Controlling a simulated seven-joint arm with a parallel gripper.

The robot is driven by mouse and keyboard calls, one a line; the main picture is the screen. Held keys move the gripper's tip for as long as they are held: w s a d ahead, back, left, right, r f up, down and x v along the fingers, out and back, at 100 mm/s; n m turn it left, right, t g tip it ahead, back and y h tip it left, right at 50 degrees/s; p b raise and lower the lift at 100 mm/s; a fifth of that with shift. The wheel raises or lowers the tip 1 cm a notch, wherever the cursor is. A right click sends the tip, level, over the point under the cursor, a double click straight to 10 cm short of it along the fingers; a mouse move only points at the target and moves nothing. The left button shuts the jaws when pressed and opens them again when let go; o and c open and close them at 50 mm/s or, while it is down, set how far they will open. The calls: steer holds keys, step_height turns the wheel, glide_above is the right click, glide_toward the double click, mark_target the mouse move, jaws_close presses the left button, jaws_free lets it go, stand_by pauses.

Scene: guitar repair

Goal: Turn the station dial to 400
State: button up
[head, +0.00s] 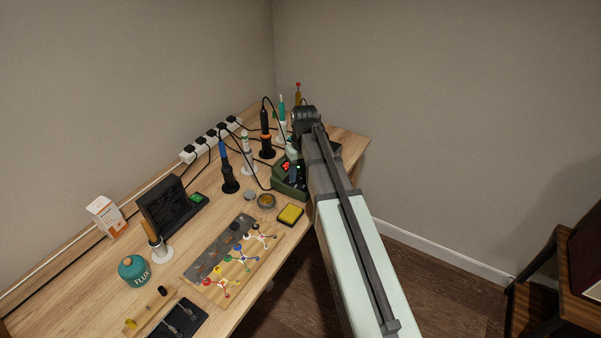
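The soldering station (283,186), a dark green box with a small red lit display (285,166), stands near the right end of the workbench. The digits are too small to read. My arm reaches in from the lower right and covers the station's right side. My gripper (294,174) points down at the front of the station, close to the display. Its fingers are dark and small here, so I cannot tell whether they are open or shut, or whether they touch the dial. The dial itself cannot be made out.
A yellow sponge (290,215) and a round tin (266,201) lie in front of the station. Irons in holders and cables crowd behind and left of it. A power strip (210,140) runs along the wall. A board with coloured clips (232,262) lies nearer.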

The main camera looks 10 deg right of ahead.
jaws_close()
